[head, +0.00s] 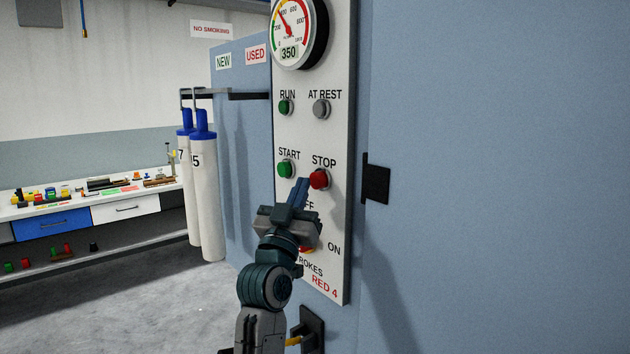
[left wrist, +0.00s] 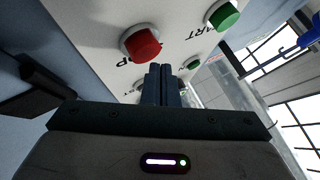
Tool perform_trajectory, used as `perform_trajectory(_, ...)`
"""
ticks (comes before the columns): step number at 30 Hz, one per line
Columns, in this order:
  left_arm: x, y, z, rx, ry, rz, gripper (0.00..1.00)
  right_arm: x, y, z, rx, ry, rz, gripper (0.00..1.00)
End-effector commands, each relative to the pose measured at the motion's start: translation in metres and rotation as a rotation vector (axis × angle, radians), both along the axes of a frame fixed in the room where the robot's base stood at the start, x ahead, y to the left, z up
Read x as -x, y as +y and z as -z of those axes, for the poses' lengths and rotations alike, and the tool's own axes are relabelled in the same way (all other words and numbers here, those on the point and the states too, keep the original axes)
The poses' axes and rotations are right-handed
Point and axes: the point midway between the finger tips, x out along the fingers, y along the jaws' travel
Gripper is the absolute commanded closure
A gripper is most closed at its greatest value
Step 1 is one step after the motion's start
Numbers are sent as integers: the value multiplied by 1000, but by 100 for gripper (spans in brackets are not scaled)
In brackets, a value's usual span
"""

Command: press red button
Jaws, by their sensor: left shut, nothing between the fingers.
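The red button (head: 319,179) sits under the word STOP on a pale control panel (head: 337,130). In the left wrist view the red button (left wrist: 140,43) stands out from the panel, up and left of my fingertips. My left gripper (head: 302,184) is shut and empty, its fingers pointing up just left of and below the red button. In the left wrist view the closed fingers of my left gripper (left wrist: 160,70) appear apart from the button. The green START button (head: 286,169) is to the left. My right gripper is not in view.
Above are a green RUN lamp (head: 285,107), a grey AT REST lamp (head: 321,109) and a round gauge (head: 299,32). A black bracket (head: 376,184) juts out right of the panel. Two white cylinders (head: 207,190) hang at left, before a workbench (head: 120,211).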

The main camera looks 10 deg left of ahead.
Motion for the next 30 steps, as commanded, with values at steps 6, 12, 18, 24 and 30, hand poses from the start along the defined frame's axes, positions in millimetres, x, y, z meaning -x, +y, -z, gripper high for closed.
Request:
perform_trajectory(6, 1, 1, 0, 0, 0, 0, 100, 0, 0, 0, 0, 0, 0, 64)
perform_trajectory(12, 5, 4, -1, -1, 0, -1, 100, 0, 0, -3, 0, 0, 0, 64)
perform_trajectory(18, 21, 16, -1, -2, 1, -1, 100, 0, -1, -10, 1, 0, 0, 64)
perform_trajectory(24, 35, 28, -1, -2, 0, -1, 100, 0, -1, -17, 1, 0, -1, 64)
perform_trajectory(30, 41, 32, 0, 0, 0, 0, 100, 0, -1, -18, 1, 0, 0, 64)
